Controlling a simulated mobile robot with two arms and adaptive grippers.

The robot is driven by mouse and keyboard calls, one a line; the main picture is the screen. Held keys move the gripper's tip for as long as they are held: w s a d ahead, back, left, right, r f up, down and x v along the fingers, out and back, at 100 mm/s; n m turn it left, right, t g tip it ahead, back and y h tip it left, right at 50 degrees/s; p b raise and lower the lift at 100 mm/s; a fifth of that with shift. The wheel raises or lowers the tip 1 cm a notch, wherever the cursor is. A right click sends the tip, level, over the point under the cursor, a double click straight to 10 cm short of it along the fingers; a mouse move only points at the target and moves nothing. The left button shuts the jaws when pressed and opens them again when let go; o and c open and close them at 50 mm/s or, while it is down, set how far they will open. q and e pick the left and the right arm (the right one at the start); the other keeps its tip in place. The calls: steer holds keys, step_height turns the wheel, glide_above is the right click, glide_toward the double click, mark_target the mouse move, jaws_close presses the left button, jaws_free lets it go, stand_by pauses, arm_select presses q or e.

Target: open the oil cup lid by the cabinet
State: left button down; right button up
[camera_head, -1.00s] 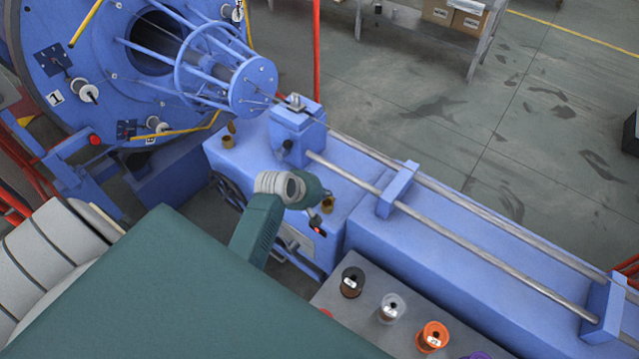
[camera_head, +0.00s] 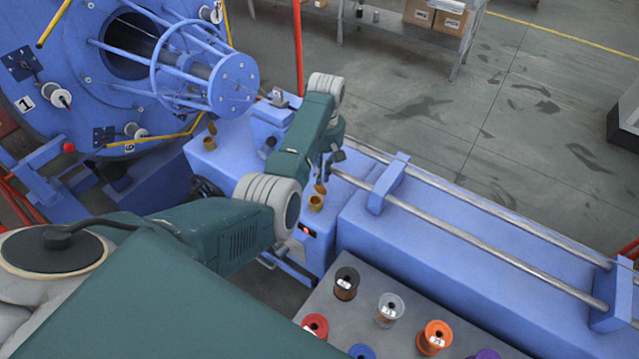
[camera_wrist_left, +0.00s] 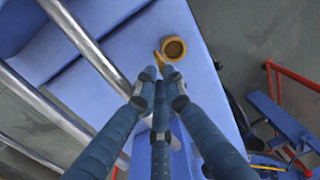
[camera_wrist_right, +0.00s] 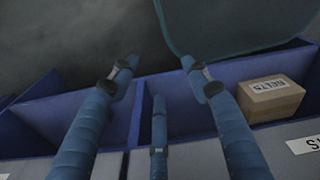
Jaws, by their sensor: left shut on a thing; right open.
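The brass oil cup (camera_head: 315,204) stands on the blue cabinet top (camera_head: 345,205), near a red-lit switch. Its small brass lid (camera_head: 320,188) stands up at the cup's edge, and the dark inside of the cup (camera_wrist_left: 174,49) shows in the left wrist view. My left gripper (camera_wrist_left: 161,74) is shut on the lid (camera_wrist_left: 158,58), fingertips beside the cup's rim. In the head view my left arm comes over the cabinet, with the fingers partly hidden. My right gripper (camera_wrist_right: 160,65) is open and empty, in its own wrist view only.
Another brass cup (camera_head: 209,143) with a raised lid stands farther left, near the strander's blue cage (camera_head: 205,75). Steel rods (camera_head: 470,235) run along the machine bed. Several spools stand on a grey table (camera_head: 370,285). A box (camera_wrist_right: 272,98) lies in blue bins below my right gripper.

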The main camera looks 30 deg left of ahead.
arm_select(q)
steer(key=g+b, duration=0.1)
steer(key=b, duration=0.1)
steer(key=w+b, duration=0.1)
steer(key=b, duration=0.1)
steer(key=shift+f+g+b, duration=0.3)
steer(key=shift+g+b, duration=0.1)
steer(key=shift+d, duration=0.1)
steer(key=c, duration=1.8)
jaws_free()
steer(key=shift+c, duration=0.2)
steer(key=shift+w, duration=0.1)
steer(key=v, duration=0.7)
steer(key=shift+r, duration=0.3)
